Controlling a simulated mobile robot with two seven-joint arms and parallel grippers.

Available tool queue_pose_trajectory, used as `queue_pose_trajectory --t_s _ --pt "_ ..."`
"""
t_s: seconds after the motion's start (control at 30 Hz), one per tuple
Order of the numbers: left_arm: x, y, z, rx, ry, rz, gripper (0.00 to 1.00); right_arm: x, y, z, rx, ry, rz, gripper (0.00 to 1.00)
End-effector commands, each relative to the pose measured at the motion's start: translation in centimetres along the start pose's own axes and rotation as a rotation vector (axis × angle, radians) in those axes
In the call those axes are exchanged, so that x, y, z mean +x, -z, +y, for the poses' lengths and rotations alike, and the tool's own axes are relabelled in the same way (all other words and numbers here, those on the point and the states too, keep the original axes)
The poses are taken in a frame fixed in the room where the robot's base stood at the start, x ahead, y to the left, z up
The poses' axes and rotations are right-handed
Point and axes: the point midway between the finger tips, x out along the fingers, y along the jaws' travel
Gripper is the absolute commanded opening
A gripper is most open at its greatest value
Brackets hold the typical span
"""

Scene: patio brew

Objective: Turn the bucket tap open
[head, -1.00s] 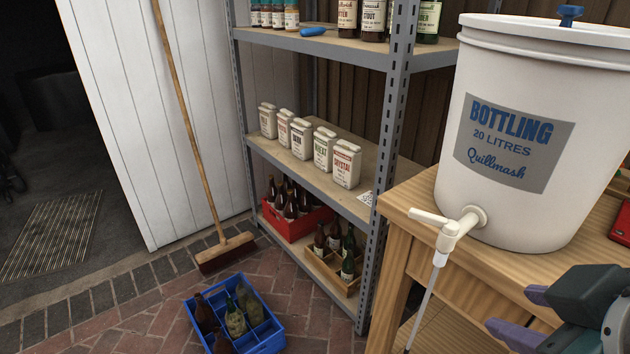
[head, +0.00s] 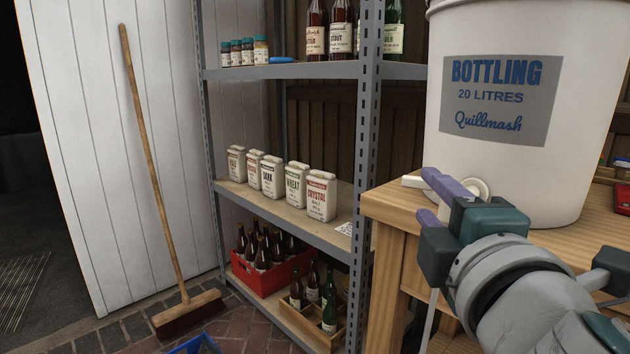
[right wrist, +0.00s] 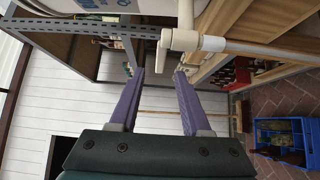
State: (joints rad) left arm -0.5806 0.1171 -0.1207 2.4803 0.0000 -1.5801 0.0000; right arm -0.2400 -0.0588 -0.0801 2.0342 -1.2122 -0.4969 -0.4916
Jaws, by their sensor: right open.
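The white bucket (head: 540,170), labelled "BOTTLING 20 LITRES", stands on the wooden bench. Its white tap (head: 480,187) is on the lower front, mostly hidden behind my right gripper in the head view; the pale tip of its handle (head: 412,182) shows left of the fingers. My right gripper (head: 425,192) is open, its purple fingers at the tap. In the right wrist view the tap (right wrist: 185,40) lies just ahead of my right gripper (right wrist: 159,74), with its handle (right wrist: 163,55) between the fingertip lines. Contact cannot be told.
The wooden bench (head: 395,208) edge lies just under the tap. A pale tube (right wrist: 265,49) runs from the spout. A metal shelf (head: 369,130) with tins and bottles stands left. A broom (head: 155,170) leans on the white door. A blue crate (right wrist: 284,132) is on the floor.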

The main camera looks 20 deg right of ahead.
Motion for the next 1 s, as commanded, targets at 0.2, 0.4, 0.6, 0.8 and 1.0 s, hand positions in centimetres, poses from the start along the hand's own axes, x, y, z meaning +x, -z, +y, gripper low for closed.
queue_pose_trajectory --t_s 0.2,0.4,0.6,0.8,1.0 --pt "-0.3 0.1 0.0 -0.001 0.0 0.001 0.5 4.1 -0.1 0.1 0.001 -0.001 -0.002 0.47" --pt "-0.2 0.1 0.0 -0.001 0.0 0.001 0.5 6.1 -0.1 0.0 0.002 0.001 -0.002 0.47" --pt "-0.2 0.1 0.0 -0.001 0.0 0.001 0.5 6.5 -0.1 0.0 0.002 0.002 -0.002 0.47" --pt "-0.2 0.1 -0.1 0.0 0.001 0.0 0.5 6.4 -0.1 -0.1 0.002 0.002 -0.002 0.39" --pt "-0.2 0.0 -0.1 0.004 0.004 0.0 0.5 6.4 -0.1 -0.1 0.003 0.002 -0.002 0.16"
